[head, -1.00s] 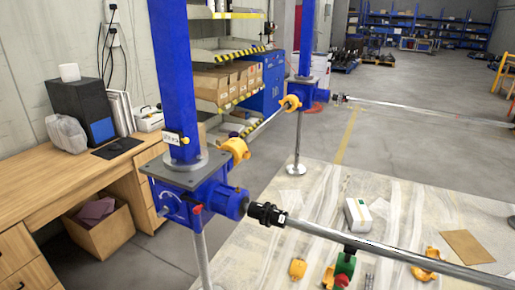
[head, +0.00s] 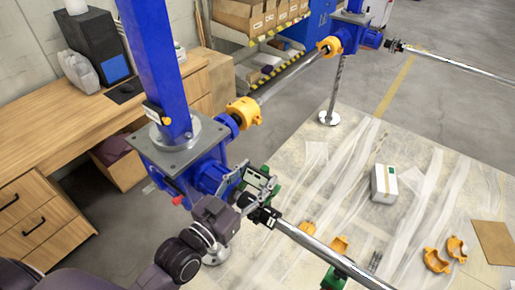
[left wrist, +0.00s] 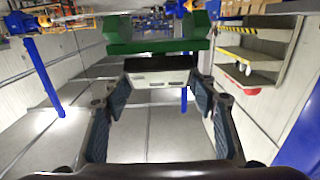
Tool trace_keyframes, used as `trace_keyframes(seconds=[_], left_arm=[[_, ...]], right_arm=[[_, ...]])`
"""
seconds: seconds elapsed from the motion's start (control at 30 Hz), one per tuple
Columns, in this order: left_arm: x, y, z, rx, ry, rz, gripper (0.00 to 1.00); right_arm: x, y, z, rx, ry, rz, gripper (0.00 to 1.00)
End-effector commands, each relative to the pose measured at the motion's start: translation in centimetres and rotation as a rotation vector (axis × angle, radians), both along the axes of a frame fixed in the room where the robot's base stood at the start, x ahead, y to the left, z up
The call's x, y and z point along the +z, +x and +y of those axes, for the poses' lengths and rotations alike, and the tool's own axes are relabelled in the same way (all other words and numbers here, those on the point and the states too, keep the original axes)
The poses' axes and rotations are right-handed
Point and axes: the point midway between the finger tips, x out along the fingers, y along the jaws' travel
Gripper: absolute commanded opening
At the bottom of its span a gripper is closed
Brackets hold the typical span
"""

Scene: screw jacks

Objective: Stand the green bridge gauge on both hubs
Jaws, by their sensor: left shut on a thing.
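The green bridge gauge (left wrist: 150,35) spans the top of the left wrist view, with a white and black block below it. My left gripper (left wrist: 157,95) is shut on the gauge at that block. In the head view my left gripper (head: 243,188) holds the gauge (head: 273,187) beside the near blue gearbox (head: 190,160). The gauge is close above the gap between the gearbox's blue hub (head: 212,175) and the black coupling hub (head: 265,215) on the steel shaft. The gripper partly hides the hubs, and I cannot tell whether the gauge touches them. My right gripper is not in view.
The steel shaft (head: 330,258) runs to the lower right, with a green part (head: 333,281) under it. Yellow guard pieces (head: 436,260) and a white box (head: 384,184) lie on the sheeted floor. A wooden desk (head: 70,130) stands at the left.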

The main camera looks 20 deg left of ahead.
Motion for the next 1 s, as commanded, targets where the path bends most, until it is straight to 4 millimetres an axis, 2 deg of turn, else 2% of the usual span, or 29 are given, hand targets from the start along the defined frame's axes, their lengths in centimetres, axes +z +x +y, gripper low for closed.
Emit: trace_keyframes(seconds=[0.03, 0.23, 0.47, 0.67, 1.0], left_arm=[[1.3, 0.9, 0.2, -0.010, 0.003, -0.006, 0.17], [1.5, 2.3, 0.6, -0.023, -0.003, -0.003, 0.17], [1.4, 2.3, 0.5, -0.022, -0.004, -0.003, 0.17], [1.7, 2.2, 0.5, -0.020, -0.002, 0.000, 0.17], [-1.9, 2.2, 0.5, -0.019, -0.001, -0.002, 0.17]], right_arm=[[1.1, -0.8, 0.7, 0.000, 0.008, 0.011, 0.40], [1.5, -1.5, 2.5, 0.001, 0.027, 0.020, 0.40], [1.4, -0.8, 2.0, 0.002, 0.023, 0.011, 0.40], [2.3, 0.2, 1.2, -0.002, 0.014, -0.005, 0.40], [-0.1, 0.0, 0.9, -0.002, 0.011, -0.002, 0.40]])
